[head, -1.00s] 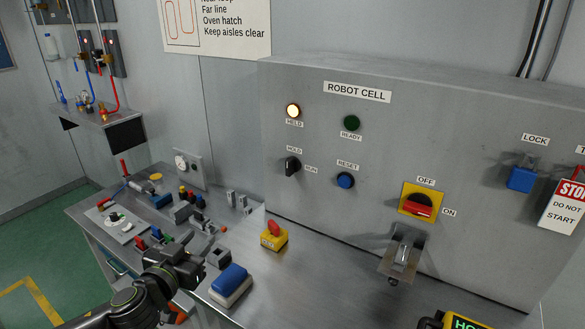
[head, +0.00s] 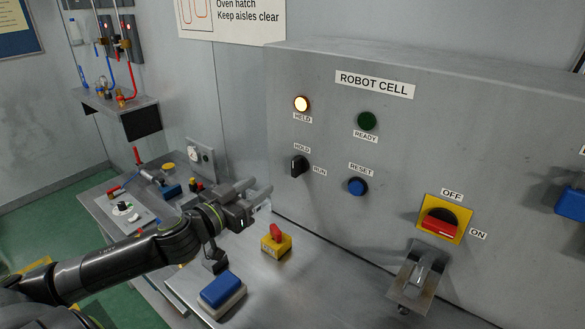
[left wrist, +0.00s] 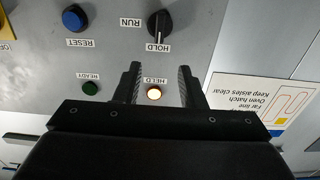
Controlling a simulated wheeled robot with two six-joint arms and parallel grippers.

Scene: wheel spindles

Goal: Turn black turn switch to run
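The black turn switch (head: 299,166) is on the grey ROBOT CELL panel, with the HOLD label above it and the RUN label to its right. In the left wrist view, which is upside down, the black switch (left wrist: 160,23) lies beyond the fingertips and its handle lines up with HOLD. My left gripper (head: 261,188) is left of and a little below the switch in the head view, apart from it. Its fingers (left wrist: 159,68) are open with nothing between them. My right gripper is not in view.
The HELD lamp (head: 301,104) is lit; the READY lamp (head: 367,121) is dark. A blue RESET button (head: 357,187) and a red-yellow OFF/ON switch (head: 440,222) are to the right. A yellow box with a red knob (head: 276,241) and a blue-topped block (head: 222,290) stand on the bench.

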